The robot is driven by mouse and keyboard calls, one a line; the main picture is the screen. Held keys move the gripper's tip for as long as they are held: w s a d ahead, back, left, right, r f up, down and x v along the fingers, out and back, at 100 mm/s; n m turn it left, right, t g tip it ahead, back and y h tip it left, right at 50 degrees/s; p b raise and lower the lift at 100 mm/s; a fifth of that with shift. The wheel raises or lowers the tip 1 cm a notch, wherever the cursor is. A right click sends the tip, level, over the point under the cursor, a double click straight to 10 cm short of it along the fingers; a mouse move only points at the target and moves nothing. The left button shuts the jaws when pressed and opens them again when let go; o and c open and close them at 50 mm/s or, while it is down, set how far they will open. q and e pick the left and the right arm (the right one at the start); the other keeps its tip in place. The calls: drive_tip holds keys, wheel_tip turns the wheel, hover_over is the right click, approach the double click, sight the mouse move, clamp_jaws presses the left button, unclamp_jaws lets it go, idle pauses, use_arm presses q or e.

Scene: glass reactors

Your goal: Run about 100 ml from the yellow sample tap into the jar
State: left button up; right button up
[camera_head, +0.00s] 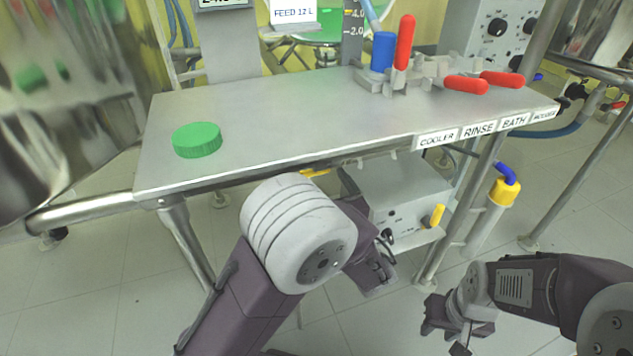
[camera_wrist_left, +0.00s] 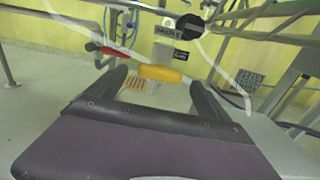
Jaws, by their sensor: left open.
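A yellow tap handle (camera_wrist_left: 163,74) lies across the left wrist view between the two fingers of my left gripper (camera_wrist_left: 159,82). The fingers are open, one on either side; I cannot tell whether they touch it. In the head view a yellow piece (camera_head: 315,172) shows under the bench's front edge, just beyond my left arm's white joint, which hides much of that area. A green lid (camera_head: 197,140) lies flat on the bench at the left. I cannot make out the jar. My right gripper (camera_head: 432,320) is low at the lower right, away from the bench; its jaw gap is unclear.
The steel bench (camera_head: 275,125) carries red-handled valves (camera_head: 404,43) and a blue cylinder (camera_head: 382,52) at the back right. A white box (camera_head: 405,205) with a yellow lever sits below it. Bench legs and pipes stand around my arms. The bench's middle is clear.

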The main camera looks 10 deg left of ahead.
sight(317, 174)
use_arm(q)
drive_tip(key=shift+b+x, duration=0.45)
drive_tip(key=shift+x, duration=0.75)
drive_tip(key=shift+w+a, duration=0.2)
drive_tip(key=shift+w, duration=0.05)
drive_tip(key=c, duration=1.4)
use_arm(e)
drive_tip(key=shift+f, duration=0.9)
use_arm(q)
drive_tip(key=shift+n, duration=0.3)
use_arm(e)
drive_tip(key=shift+f, duration=0.1)
use_arm(q)
drive_tip(key=shift+f+n+b, duration=0.1)
drive_tip(key=shift+n+b, duration=0.7)
drive_tip(key=shift+n, duration=0.4)
drive_tip(key=shift+n+b, duration=0.8)
drive_tip(key=shift+n, duration=0.6)
use_arm(e)
drive_tip(key=shift+f, duration=1.45)
